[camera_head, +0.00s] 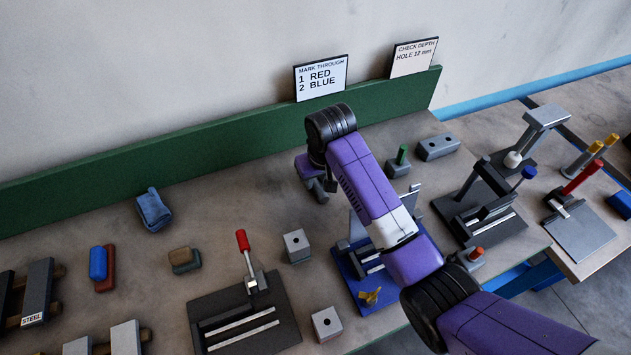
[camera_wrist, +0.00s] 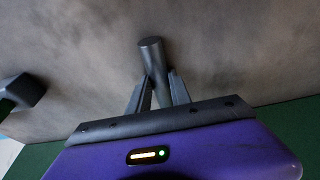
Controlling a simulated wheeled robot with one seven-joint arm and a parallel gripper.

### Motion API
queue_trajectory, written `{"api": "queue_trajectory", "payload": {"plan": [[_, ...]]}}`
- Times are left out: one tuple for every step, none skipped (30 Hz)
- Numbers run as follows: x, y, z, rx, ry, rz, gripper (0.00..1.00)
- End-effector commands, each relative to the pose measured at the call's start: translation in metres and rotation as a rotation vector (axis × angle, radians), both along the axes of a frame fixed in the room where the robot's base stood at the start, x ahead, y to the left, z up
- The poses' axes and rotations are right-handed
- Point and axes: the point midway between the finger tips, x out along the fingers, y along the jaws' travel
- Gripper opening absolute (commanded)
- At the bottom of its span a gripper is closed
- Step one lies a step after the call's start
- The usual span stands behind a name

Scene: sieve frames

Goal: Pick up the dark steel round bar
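The dark steel round bar (camera_wrist: 154,62) is a smooth grey cylinder in the wrist view. One end face shows beyond the fingertips, and its body runs back between the two fingers. My gripper (camera_wrist: 160,80) has one finger on each side of the bar, with both tips close to its sides. I cannot tell whether the fingers press on it or stand slightly apart. In the head view my gripper (camera_head: 316,189) is low over the bench near the green back board, partly hidden by my arm. The bar is hard to separate from the fingers there.
The bench holds a grey block with a hole (camera_head: 297,246), another holed block (camera_head: 326,324), a dark fixture with a red handle (camera_head: 242,240) and a blue fixture (camera_head: 350,262). A green back board (camera_head: 180,158) stands behind. Bare bench lies left of my gripper.

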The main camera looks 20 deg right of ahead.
Motion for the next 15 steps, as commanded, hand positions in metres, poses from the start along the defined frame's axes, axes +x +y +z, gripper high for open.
{"api": "queue_trajectory", "payload": {"plan": [[0.0,0.0,0.0001,0.0,0.0,0.0,0.11],[0.0,0.0,0.0001,0.0,0.0,0.0,0.05],[0.0,0.0,0.0001,0.0,0.0,0.0,0.0],[-0.0001,0.0,0.0002,0.0,0.0,0.0,0.0],[-0.0001,0.0,0.0002,0.0,0.0,0.0,0.0],[-0.0001,0.0,0.0002,0.0,0.0,0.0,0.0],[-0.0001,0.0,0.0002,0.0,0.0,0.0,0.0],[-0.0001,0.0,0.0002,0.0,0.0,0.0,0.0],[-0.0001,0.0,0.0002,0.0,0.0,0.0,0.0],[-0.0001,0.0,0.0003,0.0,0.0,0.0,0.0],[-0.0001,0.0,0.0003,0.0,0.0,0.0,0.0],[-0.0001,0.0,0.0003,0.0,0.0,0.0,0.0],[-0.0001,0.0,0.0003,0.0,0.0,0.0,0.0],[-0.0001,0.0,0.0003,0.0,0.0,0.0,0.0],[-0.0001,0.0,0.0004,0.0,0.0,0.0,0.0]]}}
